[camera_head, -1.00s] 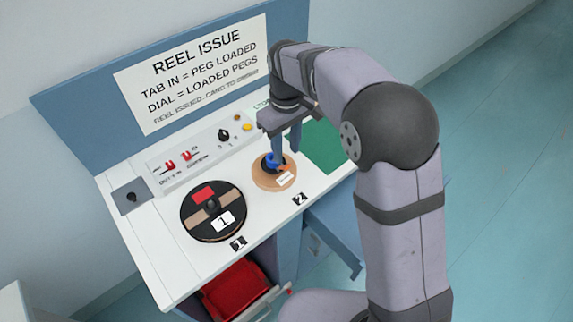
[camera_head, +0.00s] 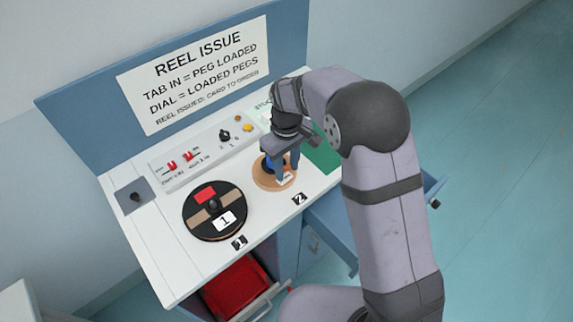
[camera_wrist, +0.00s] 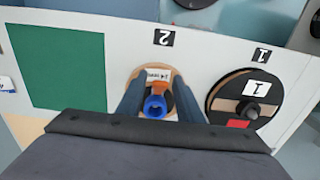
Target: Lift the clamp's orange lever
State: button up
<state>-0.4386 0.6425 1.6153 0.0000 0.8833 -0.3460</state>
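The clamp is a blue ring-shaped piece (camera_wrist: 155,106) on the round tan base at station 2 (camera_head: 262,183). Its orange lever (camera_wrist: 161,88) lies at the side of the blue ring in the wrist view, by a small white tag (camera_wrist: 158,75). My gripper (camera_wrist: 157,84) is open, with one finger on each side of the clamp and lever. I cannot tell whether either finger touches them. In the head view my gripper (camera_head: 283,172) is over station 2, and its fingers hide most of the clamp and the lever.
A black reel marked 1 (camera_head: 203,224) sits left of station 2. Behind them is a panel with red switches and a black dial (camera_head: 224,136). A green mat (camera_head: 325,157) lies to the right. Below are an open red-lined drawer (camera_head: 236,286) and an open blue one.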

grip_shut()
jog(key=shift+a+r+p, duration=0.1)
jog(key=shift+p, duration=0.25)
jog(key=shift+w+a+r+g+h+p, duration=0.15)
jog(key=shift+r+g+h+p, duration=0.2)
jog(key=shift+p, duration=0.6)
jog(key=shift+w+a+f+g+h+p, duration=0.1)
jog(key=shift+w+a+g+h+p, duration=0.1)
jog(key=shift+g+h+p, duration=0.4)
jog(key=shift+w+a+f+g+h+p, duration=0.1)
jog(key=shift+w+g+h+p, duration=0.2)
jog(key=shift+p, duration=0.5)
jog(key=shift+r+g+h, duration=0.1)
jog(key=shift+g+h, duration=0.25)
jog(key=shift+s, duration=0.1)
